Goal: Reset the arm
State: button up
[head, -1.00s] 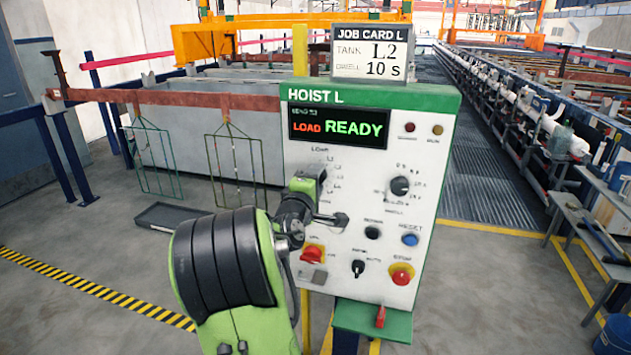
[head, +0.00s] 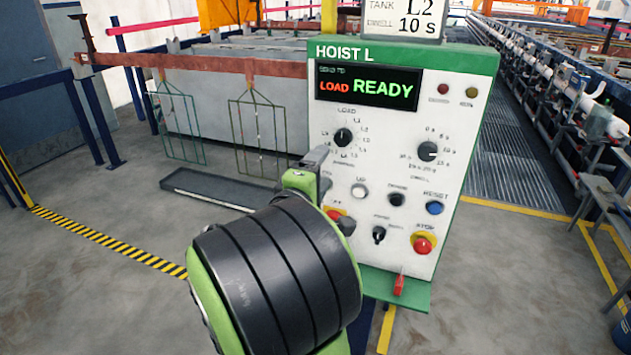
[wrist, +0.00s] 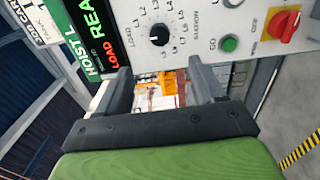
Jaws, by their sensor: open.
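My arm comes up in front of the hoist control panel (head: 450,120). My gripper (head: 320,160) is at the panel's left edge in the head view. Its two fingers stand apart with nothing between them in the wrist view (wrist: 160,75). The panel display (head: 367,91) reads LOAD READY. The black LOAD knob (head: 343,137) is right of the gripper and apart from it; it also shows in the wrist view (wrist: 160,34). The dwell knob (head: 427,151), blue reset button (head: 435,208) and red stop button (head: 423,244) are uncovered. The red switch (head: 335,215) is partly hidden by my arm.
A job card (head: 405,18) above the panel reads L2, 10 s. Wire racks (head: 180,125) hang from a brown bar (head: 200,65) at left, with a grey tray (head: 215,187) on the floor below. Open floor lies at left, beyond a striped line (head: 110,243).

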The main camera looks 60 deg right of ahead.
jog(key=shift+s+a, duration=0.2)
jog(key=shift+a, duration=0.95)
